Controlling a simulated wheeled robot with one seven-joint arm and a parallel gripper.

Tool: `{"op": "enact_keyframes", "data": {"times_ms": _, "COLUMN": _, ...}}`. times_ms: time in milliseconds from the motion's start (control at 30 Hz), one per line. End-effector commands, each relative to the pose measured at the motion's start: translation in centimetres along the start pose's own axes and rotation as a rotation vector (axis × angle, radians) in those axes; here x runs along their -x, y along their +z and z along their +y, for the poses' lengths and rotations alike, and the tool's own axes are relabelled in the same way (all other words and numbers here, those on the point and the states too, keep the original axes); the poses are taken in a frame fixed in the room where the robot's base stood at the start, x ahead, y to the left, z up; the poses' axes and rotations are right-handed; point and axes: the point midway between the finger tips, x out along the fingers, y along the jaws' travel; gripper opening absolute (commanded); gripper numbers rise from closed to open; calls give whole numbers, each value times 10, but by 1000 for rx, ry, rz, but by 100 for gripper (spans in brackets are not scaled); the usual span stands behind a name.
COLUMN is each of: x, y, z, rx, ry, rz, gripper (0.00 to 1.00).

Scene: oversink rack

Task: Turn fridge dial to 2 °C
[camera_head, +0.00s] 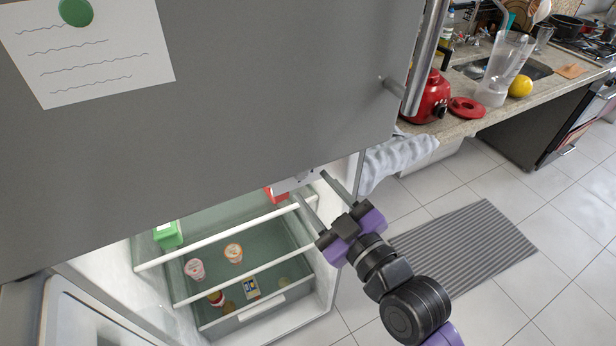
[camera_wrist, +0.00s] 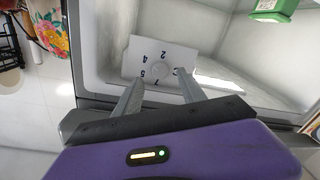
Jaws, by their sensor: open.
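The fridge dial (camera_wrist: 161,69) is a small pale round knob on a white plate (camera_wrist: 150,50) with dark numerals, on the fridge's inner wall. The plate appears upside down in the wrist view. A 2 and a 4 are readable, but the dial's setting is too small to tell. In the head view the plate (camera_head: 296,182) is partly under the freezer door's lower edge. My gripper (camera_head: 311,184) is open, its two fingers reaching into the fridge at the plate. In the wrist view my gripper (camera_wrist: 158,75) has a fingertip on each side of the dial; contact cannot be told.
The grey upper door (camera_head: 220,110) hangs just above my gripper. Inside the fridge, a green carton (camera_head: 168,235), yogurt cups (camera_head: 233,253) and a red item (camera_head: 277,194) stand on shelves. The counter (camera_head: 490,115) and a striped mat (camera_head: 470,245) are to the right.

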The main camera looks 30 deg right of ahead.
Motion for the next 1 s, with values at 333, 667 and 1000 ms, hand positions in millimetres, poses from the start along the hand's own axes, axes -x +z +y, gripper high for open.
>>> {"op": "enact_keyframes", "data": {"times_ms": 333, "x": -32, "y": -1, "z": 0, "rx": 1, "ry": 0, "rz": 0, "gripper": 48}}
{"op": "enact_keyframes", "data": {"times_ms": 667, "x": -33, "y": 0, "z": 0, "rx": 0, "ry": 0, "rz": 0, "gripper": 36}}
{"op": "enact_keyframes", "data": {"times_ms": 1000, "x": -33, "y": 0, "z": 0, "rx": -1, "ry": 0, "rz": 0, "gripper": 0}}
